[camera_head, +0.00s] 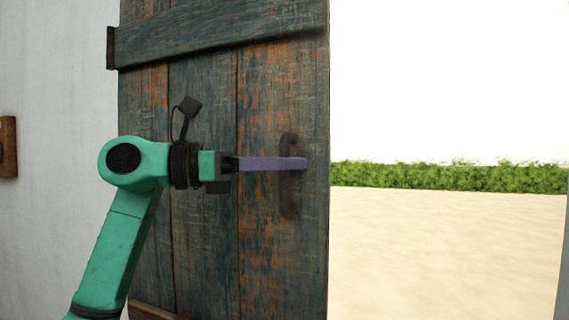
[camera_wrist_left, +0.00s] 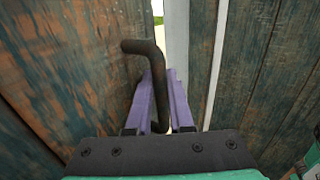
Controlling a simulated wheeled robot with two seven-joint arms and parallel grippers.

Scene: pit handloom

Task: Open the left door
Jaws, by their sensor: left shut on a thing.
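The left door (camera_head: 204,110) is made of worn blue-green planks with orange patches and a slanting cross board. A dark metal handle (camera_head: 288,205) sits near its right edge. My left gripper (camera_head: 298,163) reaches in from the left, its purple fingers at the handle. In the left wrist view the fingers (camera_wrist_left: 165,100) stand on either side of the bent dark handle (camera_wrist_left: 150,50), shut on it. My right gripper is in neither view.
Right of the door's edge is an open gap onto pale sandy ground (camera_head: 440,250) and a green hedge (camera_head: 450,177). A white wall (camera_head: 55,60) with a small wooden piece (camera_head: 8,147) is at the left. The left wrist view shows more planks (camera_wrist_left: 265,75) beyond a pale post.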

